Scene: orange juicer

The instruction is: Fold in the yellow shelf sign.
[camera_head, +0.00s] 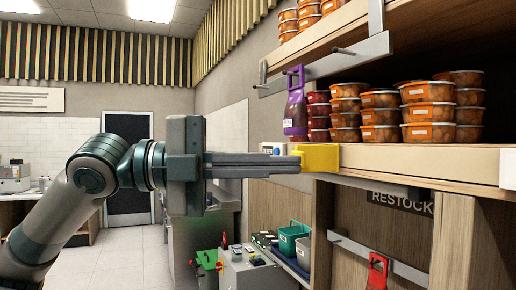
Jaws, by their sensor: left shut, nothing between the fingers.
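The yellow shelf sign (318,157) is at the left front corner of the wooden shelf (420,164), at the shelf's edge height. My left gripper (298,160) reaches in from the left, level, with its fingers shut and empty. Its fingertips meet the left side of the yellow sign in the picture; I cannot tell whether they press on it. A small white-and-blue tag (273,148) shows just behind the fingertips. My right gripper is not in view.
Stacked orange tubs (428,112) fill the shelf, with more on the shelf above. A purple hanging item (295,106) is just above the sign. A red tag (377,270) hangs below. Bins (290,239) stand lower down. The floor at left is clear.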

